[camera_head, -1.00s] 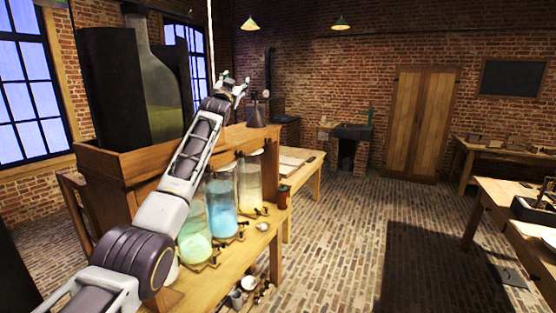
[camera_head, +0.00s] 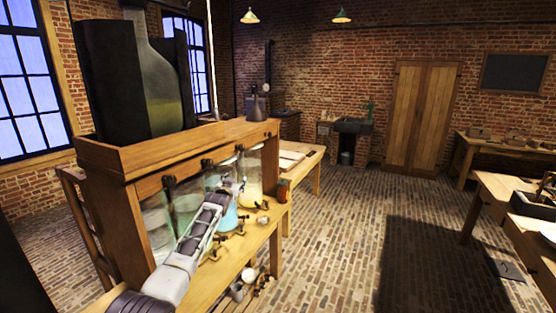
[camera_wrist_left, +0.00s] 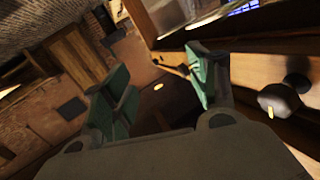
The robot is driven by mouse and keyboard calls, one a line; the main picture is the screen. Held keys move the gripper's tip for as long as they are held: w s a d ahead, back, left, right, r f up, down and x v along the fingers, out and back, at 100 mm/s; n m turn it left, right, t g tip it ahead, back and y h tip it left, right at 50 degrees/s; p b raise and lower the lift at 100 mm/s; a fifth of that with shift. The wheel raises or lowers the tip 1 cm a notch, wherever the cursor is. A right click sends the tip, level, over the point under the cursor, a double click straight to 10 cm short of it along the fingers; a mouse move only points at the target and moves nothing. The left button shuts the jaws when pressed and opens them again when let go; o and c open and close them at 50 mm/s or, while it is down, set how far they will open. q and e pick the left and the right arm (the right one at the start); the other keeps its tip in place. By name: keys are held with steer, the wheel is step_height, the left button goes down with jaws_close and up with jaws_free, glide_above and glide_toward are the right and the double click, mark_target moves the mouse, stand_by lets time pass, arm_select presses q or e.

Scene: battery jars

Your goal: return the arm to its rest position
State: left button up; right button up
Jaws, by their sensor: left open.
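My left arm (camera_head: 202,226) rises from the bottom left in the head view. It passes in front of the wooden bench with the glass jars. My left gripper (camera_head: 235,182) is small in the head view and overlaps the blue jar (camera_head: 229,221); I cannot tell whether it touches it. In the left wrist view the gripper (camera_wrist_left: 165,82) has its two green-padded fingers apart, with nothing between them. The yellow jar (camera_head: 252,178) stands behind and right of the gripper. The arm partly hides a pale green jar (camera_head: 157,228). My right gripper is not in view.
Small metal fittings and a copper-coloured can (camera_head: 283,190) sit on the bench.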

arm_select(q)
steer(key=s+a+f+g, duration=0.15)
steer(key=s+f, duration=0.55)
steer(key=f, duration=0.8)
steer(key=s+a+f+g, duration=0.1)
steer(key=s+f+g, duration=0.35)
steer(key=f, duration=0.95)
steer(key=s+a+f, duration=0.2)
steer(key=s+f, duration=0.6)
steer(key=f, duration=0.7)
steer(key=s+a+f+n+g+y, duration=0.1)
steer(key=s+f+g, duration=0.3)
steer(key=s+f, duration=1.65)
steer(key=s+f+g, duration=0.2)
steer(key=s+f, duration=0.2)
steer(key=s, duration=1.2)
steer(key=s+a+f+g, duration=0.1)
steer(key=s+f, duration=0.4)
steer(key=s, duration=1.2)
steer(key=s+a+f+g, duration=0.1)
steer(key=s+f, duration=0.3)
steer(key=s, duration=1.2)
steer(key=shift+s+f+g, duration=0.2)
steer(key=shift+f+g, duration=0.05)
steer(key=shift+g, duration=0.65)
steer(key=shift+s, duration=0.1)
